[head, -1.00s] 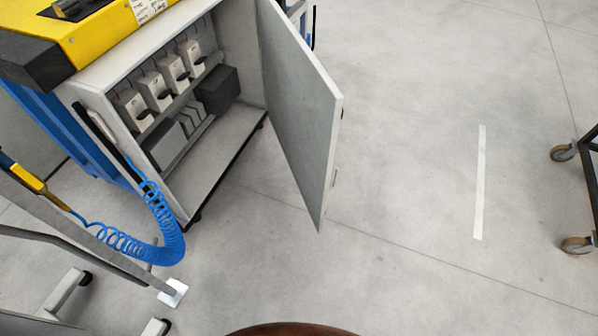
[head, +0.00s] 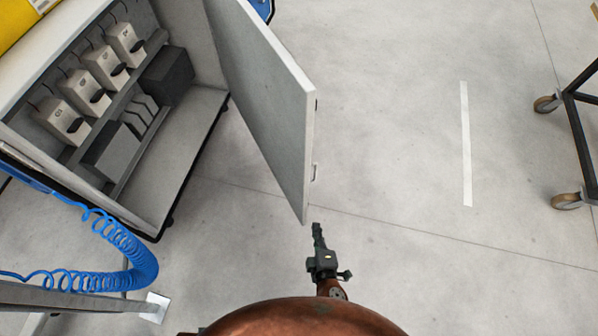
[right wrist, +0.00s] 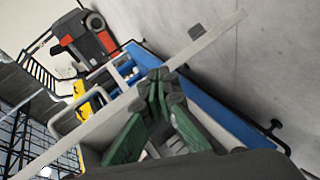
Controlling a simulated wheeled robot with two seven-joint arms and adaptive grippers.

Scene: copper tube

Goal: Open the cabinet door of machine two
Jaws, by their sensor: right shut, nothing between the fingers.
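The cabinet door (head: 262,100) of the machine stands wide open in the head view, swung out to the right of the cabinet (head: 195,135). Its small handle (head: 314,172) is on the outer face near the free edge. My right gripper (head: 317,228) is just below the door's lower free corner in the picture, shut and empty. In the right wrist view my right gripper's green fingers (right wrist: 158,78) are closed together, in front of the pale door edge (right wrist: 130,95). Whether they touch it cannot be told. My left gripper is not in view.
Inside the cabinet are several white switch units (head: 125,45) and dark boxes (head: 168,75). A coiled blue hose (head: 125,250) and a grey bar (head: 70,297) are at lower left. A wheeled cart (head: 575,125) stands at far right. The floor between door and cart is clear.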

